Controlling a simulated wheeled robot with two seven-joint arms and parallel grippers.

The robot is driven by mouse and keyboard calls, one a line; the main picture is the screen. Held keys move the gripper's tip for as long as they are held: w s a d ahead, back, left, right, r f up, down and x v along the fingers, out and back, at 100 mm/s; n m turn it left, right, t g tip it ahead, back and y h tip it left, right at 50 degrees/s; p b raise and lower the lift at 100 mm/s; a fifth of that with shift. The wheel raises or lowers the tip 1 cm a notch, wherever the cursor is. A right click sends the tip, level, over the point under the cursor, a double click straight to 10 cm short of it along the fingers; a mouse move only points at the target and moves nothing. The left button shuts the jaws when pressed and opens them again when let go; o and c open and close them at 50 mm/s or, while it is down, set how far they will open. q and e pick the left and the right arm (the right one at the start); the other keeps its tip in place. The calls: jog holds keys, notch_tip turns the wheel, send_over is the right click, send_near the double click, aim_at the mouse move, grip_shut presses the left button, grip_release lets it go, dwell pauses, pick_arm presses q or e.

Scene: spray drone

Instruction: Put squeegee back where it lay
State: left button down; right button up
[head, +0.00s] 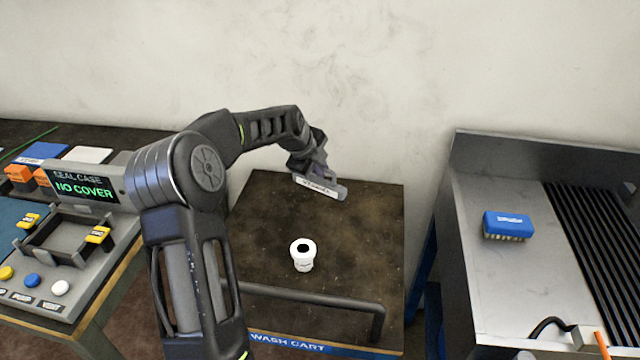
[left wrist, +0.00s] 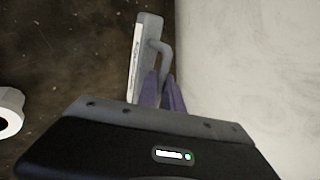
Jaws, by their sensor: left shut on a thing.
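The squeegee (head: 320,188) is a grey bar with a white label strip, over the back of the wash cart's brown top. My left gripper (head: 318,172) is shut on it, with the arm reaching in from the left. In the left wrist view, the squeegee (left wrist: 145,60) lies beyond the purple fingers (left wrist: 162,92), which close on its bent grey handle. I cannot tell whether the squeegee touches the cart top (head: 365,250). My right gripper is not in view.
A white cup-like piece with a dark opening (head: 302,254) stands mid-cart. A rail (head: 310,296) runs along the cart's front. A blue brush (head: 508,226) lies on the metal sink counter at right. The seal case station (head: 75,215) stands at left. The wall is close behind the cart.

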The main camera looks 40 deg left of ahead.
aim_at(319, 181)
pick_arm(q)
jog(key=shift+f, duration=2.45)
jog(key=shift+f, duration=0.15)
jog(key=c, duration=1.5)
grip_release()
jog(key=v, duration=1.2)
jog(key=shift+b, duration=0.3)
